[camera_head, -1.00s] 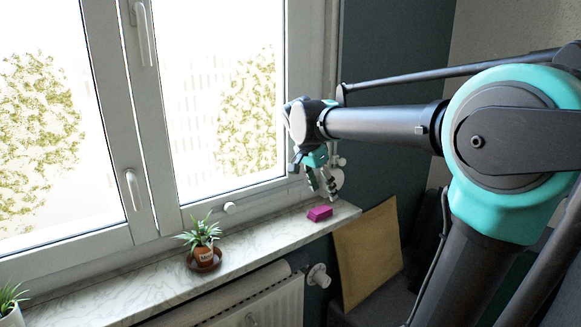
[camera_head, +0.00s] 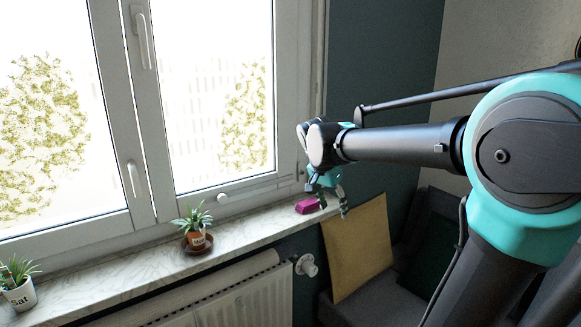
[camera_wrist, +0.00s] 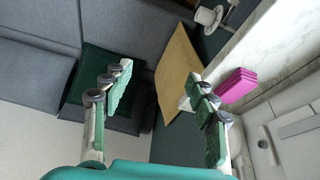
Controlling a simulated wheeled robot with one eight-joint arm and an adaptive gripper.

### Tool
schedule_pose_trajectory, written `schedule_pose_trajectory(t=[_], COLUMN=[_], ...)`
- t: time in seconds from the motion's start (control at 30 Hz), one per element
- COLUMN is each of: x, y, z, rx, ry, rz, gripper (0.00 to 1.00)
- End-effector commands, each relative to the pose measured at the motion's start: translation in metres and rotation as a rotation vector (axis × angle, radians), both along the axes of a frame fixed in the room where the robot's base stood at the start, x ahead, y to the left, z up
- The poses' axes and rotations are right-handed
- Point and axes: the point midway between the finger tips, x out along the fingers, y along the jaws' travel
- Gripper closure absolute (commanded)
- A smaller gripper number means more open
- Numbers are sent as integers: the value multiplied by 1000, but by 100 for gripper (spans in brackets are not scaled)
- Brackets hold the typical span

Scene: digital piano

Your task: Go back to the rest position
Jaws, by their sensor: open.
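My gripper (camera_head: 331,205) is at the right end of the windowsill in the head view, pointing down. In the wrist view my gripper (camera_wrist: 162,95) shows its two green-padded fingers wide apart with nothing between them. A magenta block (camera_head: 307,206) lies on the sill just left of the fingers in the head view. The block also shows in the wrist view (camera_wrist: 236,86), beyond the right finger and apart from it.
The marble windowsill (camera_head: 125,271) holds potted plants (camera_head: 195,237) on the left. A radiator (camera_head: 235,300) with a valve knob (camera_head: 307,265) is below. A tan board (camera_head: 357,248) leans beside a grey sofa (camera_head: 425,215). The window frame (camera_head: 313,60) stands close behind my gripper.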

Motion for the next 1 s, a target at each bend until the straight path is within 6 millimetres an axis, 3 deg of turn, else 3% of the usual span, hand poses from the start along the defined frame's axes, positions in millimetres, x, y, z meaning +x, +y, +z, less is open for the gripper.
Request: schedule_pose_trajectory(t=[0.37,0.6,0.7,0.8,1.0], x=[-53,-130,-155,-168,-168], y=[-36,-61,-65,-65,-65], z=[-88,-177,-200,-211,-211], rx=[36,40,28,20,20], ry=[37,12,-6,-17,-17], rz=[287,613,714,766,766], gripper=[42,42,42,42,42])
